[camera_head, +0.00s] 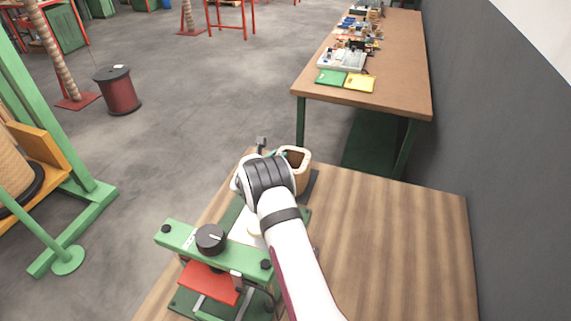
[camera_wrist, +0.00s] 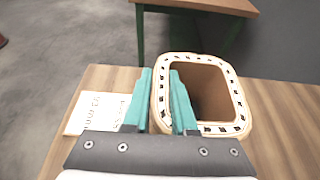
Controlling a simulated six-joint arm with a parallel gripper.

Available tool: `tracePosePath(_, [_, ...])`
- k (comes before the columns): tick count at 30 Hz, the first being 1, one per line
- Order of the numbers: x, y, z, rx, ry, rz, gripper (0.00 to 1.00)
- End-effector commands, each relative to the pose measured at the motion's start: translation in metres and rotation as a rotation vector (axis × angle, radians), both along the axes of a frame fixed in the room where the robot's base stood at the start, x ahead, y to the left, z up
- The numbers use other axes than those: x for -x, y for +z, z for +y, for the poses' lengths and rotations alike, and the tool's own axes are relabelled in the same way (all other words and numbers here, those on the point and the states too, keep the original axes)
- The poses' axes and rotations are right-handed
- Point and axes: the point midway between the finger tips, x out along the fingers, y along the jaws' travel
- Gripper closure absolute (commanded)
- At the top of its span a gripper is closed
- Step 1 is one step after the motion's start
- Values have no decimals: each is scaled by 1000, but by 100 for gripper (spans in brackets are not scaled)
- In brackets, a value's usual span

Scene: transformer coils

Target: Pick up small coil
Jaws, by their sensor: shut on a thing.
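The small coil (camera_wrist: 240,105) is a tan, hollow, rounded-square tube with dark marks around its pale rim. In the wrist view it stands right of centre with its opening showing. My gripper (camera_wrist: 165,95) has teal fingers, one outside the coil's left wall and one inside the opening, shut on that wall. In the head view the coil (camera_head: 302,165) shows just beyond my wrist, partly hidden by it. The fingers are mostly hidden there. I cannot tell whether the coil touches the surface beneath it.
A green fixture (camera_head: 215,250) with a black knob stands on the wooden table (camera_head: 400,240), left of my arm. A white printed sheet (camera_wrist: 95,113) lies left of the fingers. The table's right side is clear. A workbench (camera_head: 400,60) with several items stands beyond, beside a grey wall.

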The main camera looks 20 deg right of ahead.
Motion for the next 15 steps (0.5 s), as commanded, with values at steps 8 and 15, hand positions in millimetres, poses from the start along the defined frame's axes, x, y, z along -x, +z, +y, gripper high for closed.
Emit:
tracePosePath(8, [-1,28,0,2,0,-5,100])
tracePosePath(15, [22,60,-22,3,-3,-3,100])
